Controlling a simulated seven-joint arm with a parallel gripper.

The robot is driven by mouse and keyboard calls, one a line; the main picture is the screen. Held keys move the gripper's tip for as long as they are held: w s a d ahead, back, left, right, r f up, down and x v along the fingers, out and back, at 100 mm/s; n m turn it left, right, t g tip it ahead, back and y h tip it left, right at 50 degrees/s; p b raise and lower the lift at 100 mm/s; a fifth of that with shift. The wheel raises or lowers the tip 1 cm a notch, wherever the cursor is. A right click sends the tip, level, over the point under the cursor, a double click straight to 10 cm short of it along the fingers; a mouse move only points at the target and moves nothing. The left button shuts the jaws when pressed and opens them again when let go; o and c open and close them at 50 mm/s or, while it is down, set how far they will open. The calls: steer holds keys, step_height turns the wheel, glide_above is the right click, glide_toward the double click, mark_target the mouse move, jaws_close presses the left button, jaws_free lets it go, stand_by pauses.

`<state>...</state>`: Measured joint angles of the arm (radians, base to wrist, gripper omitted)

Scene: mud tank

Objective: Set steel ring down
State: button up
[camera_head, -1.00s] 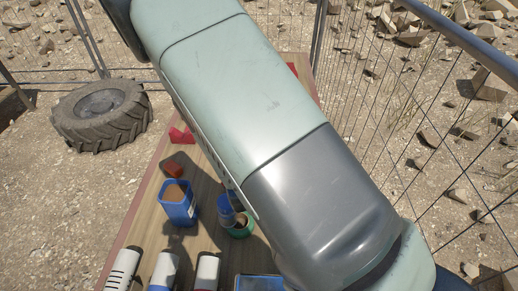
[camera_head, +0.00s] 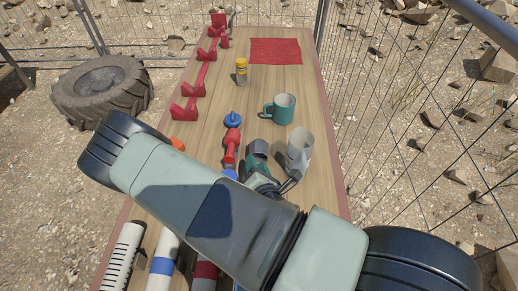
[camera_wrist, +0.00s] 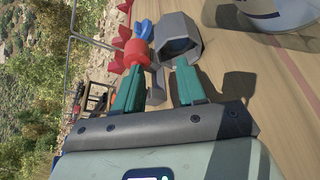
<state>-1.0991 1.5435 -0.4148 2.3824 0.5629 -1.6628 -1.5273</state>
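My gripper (camera_wrist: 158,88) has two teal fingers that stand apart in the wrist view. A grey faceted piece (camera_wrist: 179,38) with a dark hollow face sits at the right finger's tip, and it also shows in the head view (camera_head: 257,147). I cannot tell whether it is the steel ring or part of the finger. No other steel ring is clearly visible. In the head view the gripper (camera_head: 272,172) is low over the table, between a red dumbbell-like object (camera_head: 231,143) and a clear grey jug (camera_head: 299,153). My arm hides the nearer table.
The wooden table (camera_head: 215,80) has a red cloth (camera_head: 275,51), a yellow-capped jar (camera_head: 241,71), a teal mug (camera_head: 281,108), a blue object (camera_head: 233,121) and red holders (camera_head: 184,112) along its left. Striped tubes (camera_head: 163,262) lie in front. Wire fencing surrounds it; a tyre (camera_head: 102,88) lies left.

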mark_target(259, 151)
steer(key=x, duration=0.4)
steer(key=shift+w+a, duration=0.1)
steer(key=shift+w, duration=0.3)
jaws_close()
